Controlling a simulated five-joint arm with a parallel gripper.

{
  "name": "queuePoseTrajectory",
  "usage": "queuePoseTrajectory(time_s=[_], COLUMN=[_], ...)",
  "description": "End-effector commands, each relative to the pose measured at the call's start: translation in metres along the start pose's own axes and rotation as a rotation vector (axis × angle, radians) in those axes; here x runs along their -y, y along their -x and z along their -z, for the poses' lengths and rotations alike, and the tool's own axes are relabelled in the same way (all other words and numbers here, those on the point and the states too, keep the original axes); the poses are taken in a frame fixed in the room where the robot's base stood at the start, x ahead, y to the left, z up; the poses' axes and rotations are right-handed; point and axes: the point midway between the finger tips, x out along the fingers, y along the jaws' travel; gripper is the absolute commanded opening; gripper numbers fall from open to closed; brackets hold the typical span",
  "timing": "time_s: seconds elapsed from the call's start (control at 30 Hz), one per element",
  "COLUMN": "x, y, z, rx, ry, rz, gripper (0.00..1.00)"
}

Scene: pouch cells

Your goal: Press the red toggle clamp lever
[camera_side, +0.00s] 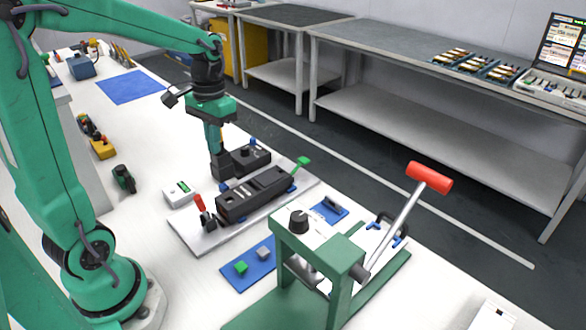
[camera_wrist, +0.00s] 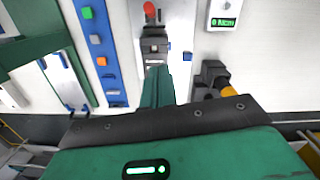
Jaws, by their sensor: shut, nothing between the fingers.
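The red toggle clamp lever (camera_side: 198,203) stands tilted up from a black base at the near left end of a long black fixture (camera_side: 254,193). Its red tip (camera_wrist: 150,9) also shows at the top edge of the wrist view. At the fixture's far end is a green lever (camera_side: 301,163). My gripper (camera_side: 217,150) points down near the fixture's far side, apart from the red lever. In the wrist view its shut green fingers (camera_wrist: 158,76) overlap the black fixture, hold nothing, and hide part of it. I cannot tell whether they touch anything.
A metal plate (camera_side: 187,236) carries the fixture. A white box with a green display (camera_side: 180,192) is beside the red lever. A green press (camera_side: 345,262) with a large red-handled lever (camera_side: 429,177) stands in front, near a blue strip with small blocks (camera_side: 250,276).

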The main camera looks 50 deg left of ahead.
Motion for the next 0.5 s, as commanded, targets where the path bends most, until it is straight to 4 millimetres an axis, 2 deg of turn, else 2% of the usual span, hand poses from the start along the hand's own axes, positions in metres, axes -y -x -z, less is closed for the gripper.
queuePoseTrajectory(time_s=[0.5], x=[-0.002], y=[-0.067], z=[-0.001], rx=[0.003], ry=[0.000], rz=[0.000], gripper=[0.00])
